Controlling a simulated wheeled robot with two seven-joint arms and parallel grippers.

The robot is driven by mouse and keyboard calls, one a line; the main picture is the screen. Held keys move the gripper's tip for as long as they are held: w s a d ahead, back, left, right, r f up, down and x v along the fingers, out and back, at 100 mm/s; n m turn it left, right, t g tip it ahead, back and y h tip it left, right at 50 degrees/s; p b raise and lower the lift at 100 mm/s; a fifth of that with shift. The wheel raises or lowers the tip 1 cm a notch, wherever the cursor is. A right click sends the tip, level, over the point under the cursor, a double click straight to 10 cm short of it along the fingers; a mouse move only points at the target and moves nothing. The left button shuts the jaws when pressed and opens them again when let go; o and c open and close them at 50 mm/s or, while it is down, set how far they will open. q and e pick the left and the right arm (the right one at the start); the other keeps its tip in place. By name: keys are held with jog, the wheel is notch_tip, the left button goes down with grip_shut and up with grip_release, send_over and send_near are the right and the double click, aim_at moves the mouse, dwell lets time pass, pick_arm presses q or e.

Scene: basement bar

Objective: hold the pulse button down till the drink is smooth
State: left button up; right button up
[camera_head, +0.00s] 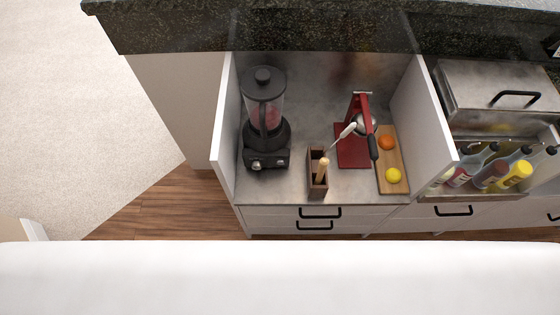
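A dark blender (266,140) stands upright at the left of the grey counter, close to the left white partition. Its clear jar (264,104) has a black lid and holds a pinkish-red drink. How smooth the drink is cannot be told at this size. The base has small knobs or buttons on its front (256,164); which one is the pulse button cannot be made out. Neither of my grippers is in view, and nothing touches the blender.
A brown utensil holder (318,180) and a red citrus press (352,145) stand right of the blender. A wooden board (391,178) bears an orange and a lemon. White partitions (228,135) flank the counter; a dark stone ledge (300,32) lies behind. Bottles (490,172) stand far right.

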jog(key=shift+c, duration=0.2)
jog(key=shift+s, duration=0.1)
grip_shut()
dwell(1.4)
